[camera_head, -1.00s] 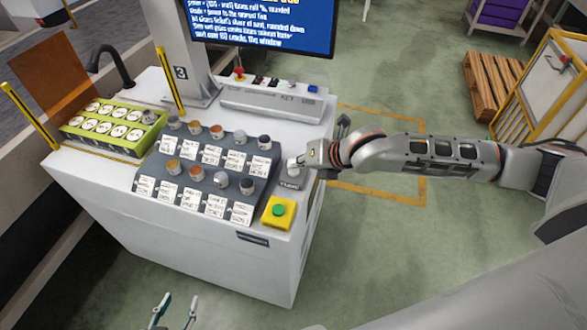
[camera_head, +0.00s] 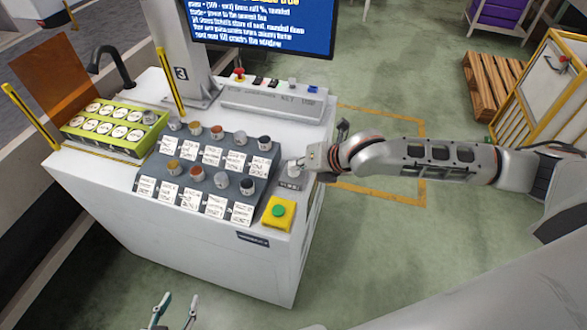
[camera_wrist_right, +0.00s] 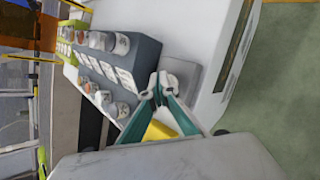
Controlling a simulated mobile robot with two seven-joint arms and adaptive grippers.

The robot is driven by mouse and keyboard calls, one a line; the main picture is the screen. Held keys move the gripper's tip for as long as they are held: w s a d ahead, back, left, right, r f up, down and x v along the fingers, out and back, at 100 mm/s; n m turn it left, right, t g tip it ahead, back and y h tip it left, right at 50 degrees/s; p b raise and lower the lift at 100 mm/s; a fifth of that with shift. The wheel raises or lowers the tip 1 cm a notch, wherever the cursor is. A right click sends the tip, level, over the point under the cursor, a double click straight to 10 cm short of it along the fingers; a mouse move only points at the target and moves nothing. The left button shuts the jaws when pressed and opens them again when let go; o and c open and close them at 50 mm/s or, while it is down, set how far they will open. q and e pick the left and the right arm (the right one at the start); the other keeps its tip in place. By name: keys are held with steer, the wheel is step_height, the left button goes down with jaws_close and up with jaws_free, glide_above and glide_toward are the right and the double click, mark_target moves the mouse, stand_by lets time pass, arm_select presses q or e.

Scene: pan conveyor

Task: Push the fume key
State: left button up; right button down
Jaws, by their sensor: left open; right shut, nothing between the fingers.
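A small grey block (camera_head: 289,184) with a pale key on top stands at the right edge of the white console, behind the yellow button box. Its label is too small to read, so I cannot tell whether it is the fume key. My right gripper (camera_head: 297,164) is shut and empty, with its fingertips at the top of this block. In the right wrist view the closed fingertips (camera_wrist_right: 163,92) overlap the pale part on the grey block (camera_wrist_right: 188,76); I cannot tell whether they touch it. My left gripper (camera_head: 176,310) is open and empty at the bottom, in front of the console.
The white console (camera_head: 200,245) carries a dark rack (camera_head: 220,160) of labelled jars, a green tray of round dials (camera_head: 113,128), a yellow box with a green button (camera_head: 279,211), and a rear switch panel (camera_head: 270,103). A screen (camera_head: 260,25) hangs above. Floor is free right of the console.

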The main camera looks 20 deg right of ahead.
mark_target(296, 173)
steer(key=shift+s, duration=0.1)
steer(key=shift+r+p, duration=0.35)
steer(key=shift+p, duration=0.5)
steer(key=shift+r, duration=0.15)
step_height(296, 173, up, 2)
steer(key=p, duration=0.3)
steer(key=shift+r, duration=0.1)
step_height(296, 173, up, 2)
steer(key=shift+p, duration=0.7)
steer(key=shift+r, duration=0.8)
